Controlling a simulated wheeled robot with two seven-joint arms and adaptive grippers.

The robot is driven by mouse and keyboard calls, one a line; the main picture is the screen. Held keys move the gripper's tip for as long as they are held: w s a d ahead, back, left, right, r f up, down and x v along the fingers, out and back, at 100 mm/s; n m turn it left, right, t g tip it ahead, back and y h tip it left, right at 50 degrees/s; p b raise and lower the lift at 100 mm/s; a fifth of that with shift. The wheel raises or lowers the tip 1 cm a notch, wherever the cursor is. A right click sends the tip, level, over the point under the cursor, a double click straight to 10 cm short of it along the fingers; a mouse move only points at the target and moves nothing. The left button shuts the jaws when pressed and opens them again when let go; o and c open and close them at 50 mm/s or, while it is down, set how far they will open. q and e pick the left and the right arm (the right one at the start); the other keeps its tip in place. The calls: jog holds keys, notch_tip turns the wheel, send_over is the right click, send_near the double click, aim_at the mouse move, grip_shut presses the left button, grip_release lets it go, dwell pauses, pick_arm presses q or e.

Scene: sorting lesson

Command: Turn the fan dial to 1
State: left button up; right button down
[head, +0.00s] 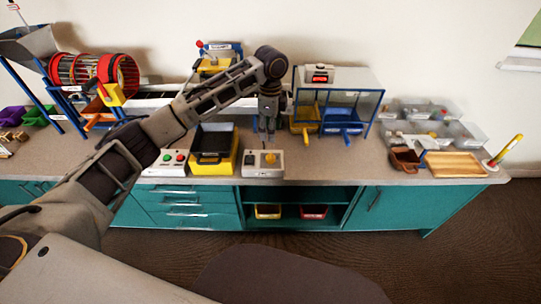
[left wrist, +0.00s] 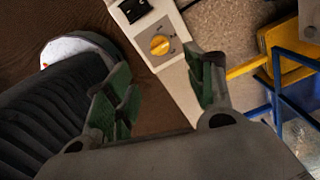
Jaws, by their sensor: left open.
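The fan dial is a yellow knob (head: 270,157) on a pale control box (head: 263,171) at the front edge of the worktop. In the left wrist view the yellow knob (left wrist: 160,45) sits on a grey plate with small marks around it, too small to read. My left gripper (head: 265,135) points down above and just behind the box. In the left wrist view its green-padded fingers (left wrist: 163,68) are apart, with nothing between them, and the knob shows just beyond the tips. My right gripper is not in view.
A box with red and green buttons (head: 168,163) and a black-and-yellow tray (head: 212,156) stand left of the dial box. A clear-walled cabinet with blue and yellow bins (head: 340,122) stands behind right. Bare worktop (head: 345,160) lies right of the dial box.

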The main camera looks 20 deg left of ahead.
aim_at(271, 155)
pick_arm(q)
notch_tip(271, 155, down, 11)
jog(key=shift+r+b, duration=0.1)
jog(key=shift+b, duration=0.75)
jog(key=shift+f, duration=1.05)
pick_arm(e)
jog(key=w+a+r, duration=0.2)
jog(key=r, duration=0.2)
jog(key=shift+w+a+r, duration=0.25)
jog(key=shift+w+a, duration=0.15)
pick_arm(q)
jog(key=c, duration=1)
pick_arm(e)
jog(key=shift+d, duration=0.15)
pick_arm(q)
jog(key=shift+r, duration=0.1)
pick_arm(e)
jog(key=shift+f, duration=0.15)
